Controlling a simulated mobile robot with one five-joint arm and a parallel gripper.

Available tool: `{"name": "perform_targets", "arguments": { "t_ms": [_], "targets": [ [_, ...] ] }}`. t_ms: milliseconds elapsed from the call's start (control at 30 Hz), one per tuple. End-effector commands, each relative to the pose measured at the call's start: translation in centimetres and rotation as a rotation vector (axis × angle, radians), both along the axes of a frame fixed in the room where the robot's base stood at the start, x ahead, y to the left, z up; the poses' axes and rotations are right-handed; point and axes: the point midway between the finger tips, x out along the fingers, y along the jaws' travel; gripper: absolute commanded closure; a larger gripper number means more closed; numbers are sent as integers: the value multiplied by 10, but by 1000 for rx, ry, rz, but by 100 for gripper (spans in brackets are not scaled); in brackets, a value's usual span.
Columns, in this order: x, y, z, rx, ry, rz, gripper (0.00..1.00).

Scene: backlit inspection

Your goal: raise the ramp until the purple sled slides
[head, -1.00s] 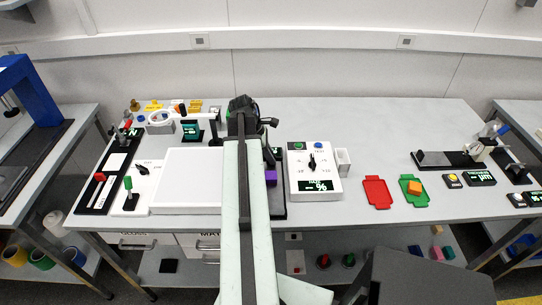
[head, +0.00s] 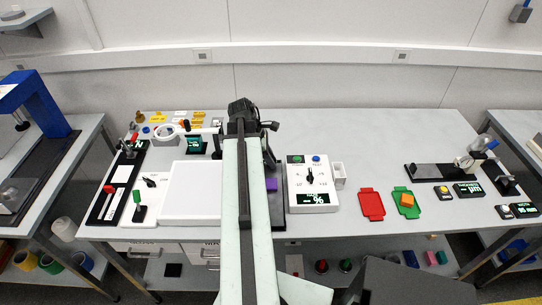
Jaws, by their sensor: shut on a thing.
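The purple sled (head: 271,185) shows just right of my arm, resting on the dark ramp assembly (head: 279,212). Most of the ramp is hidden behind my arm, so its tilt is hard to read. My gripper (head: 243,112) is at the far end of my arm, beyond the sled and toward the back of the table. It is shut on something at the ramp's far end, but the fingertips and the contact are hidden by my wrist.
A white control box (head: 312,186) with a dial and green display stands right of the ramp. A blank white panel (head: 190,192) lies left. The back right tabletop is clear.

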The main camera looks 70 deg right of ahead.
Motion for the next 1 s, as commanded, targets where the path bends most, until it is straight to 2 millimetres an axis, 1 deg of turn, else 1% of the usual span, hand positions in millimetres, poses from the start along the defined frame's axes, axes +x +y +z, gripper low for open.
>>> {"name": "perform_targets", "arguments": {
  "t_ms": [33,233,267,667,767,867,1000],
  "targets": [
    [-2,6,-1,16,4,-5,100],
    [-2,6,-3,16,3,-5,100],
    [-2,7,-3,17,2,-5,78],
    [-2,6,-3,17,4,-5,78],
    [-1,6,0,17,4,-5,78],
    [2,7,9,18,4,-4,78],
    [10,9,32,16,3,-3,78]
  ]
}}
